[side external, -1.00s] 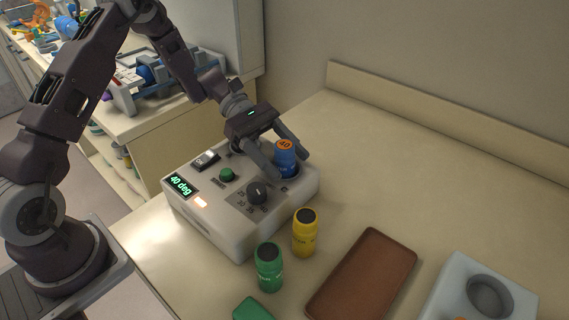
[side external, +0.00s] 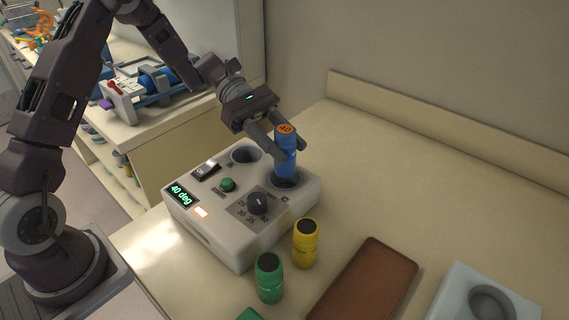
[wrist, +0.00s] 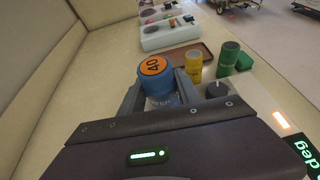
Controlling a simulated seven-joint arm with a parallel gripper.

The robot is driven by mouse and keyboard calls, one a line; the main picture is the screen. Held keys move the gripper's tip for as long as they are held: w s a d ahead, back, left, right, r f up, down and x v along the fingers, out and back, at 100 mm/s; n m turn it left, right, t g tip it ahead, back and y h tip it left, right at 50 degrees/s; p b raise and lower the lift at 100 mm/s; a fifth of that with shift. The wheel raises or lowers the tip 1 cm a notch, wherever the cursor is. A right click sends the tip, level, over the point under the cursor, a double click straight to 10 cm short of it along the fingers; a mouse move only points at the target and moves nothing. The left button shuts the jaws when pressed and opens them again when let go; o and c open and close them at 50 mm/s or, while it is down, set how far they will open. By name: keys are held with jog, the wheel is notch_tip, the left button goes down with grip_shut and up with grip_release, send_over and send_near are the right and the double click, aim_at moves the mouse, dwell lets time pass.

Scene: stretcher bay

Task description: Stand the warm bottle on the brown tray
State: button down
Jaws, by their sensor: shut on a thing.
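The blue bottle (side external: 287,160) has an orange cap mark reading 40. My gripper (side external: 283,151) is shut on it and holds it upright, with its lower end at or just above a round well of the white warmer (side external: 230,238). The blue bottle also shows between the fingers in the wrist view (wrist: 157,82). The warmer's display reads 40 deg. The brown tray (side external: 364,284) lies flat and empty on the counter to the right of the warmer; part of it shows in the wrist view (wrist: 207,50).
A yellow bottle (side external: 306,245) and a green bottle (side external: 269,279) stand between the warmer and the tray. A pale block with a round recess (side external: 459,300) is right of the tray. The counter behind the tray is clear.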

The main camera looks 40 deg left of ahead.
aim_at(293, 133)
notch_tip(293, 133, up, 4)
jog(key=shift+r, duration=0.1)
jog(key=shift+d, duration=0.1)
jog(key=s+d+f+m+g+y, duration=0.1)
jog(key=d+m+g, duration=0.1)
jog(key=d, duration=0.6)
jog(key=s+d+f+m+g, duration=0.1)
jog(key=s+d+m+g, duration=0.1)
jog(key=d, duration=0.6)
jog(key=s+d+f+m+g+y, duration=0.1)
jog(key=d+m+g, duration=0.1)
jog(key=d, duration=0.6)
jog(key=f, duration=1)
jog(key=shift+s+d, duration=0.25)
jog(key=shift+d, duration=0.1)
jog(key=shift+f, duration=0.1)
jog(key=c, duration=0.9)
grip_release()
jog(key=shift+o, duration=0.2)
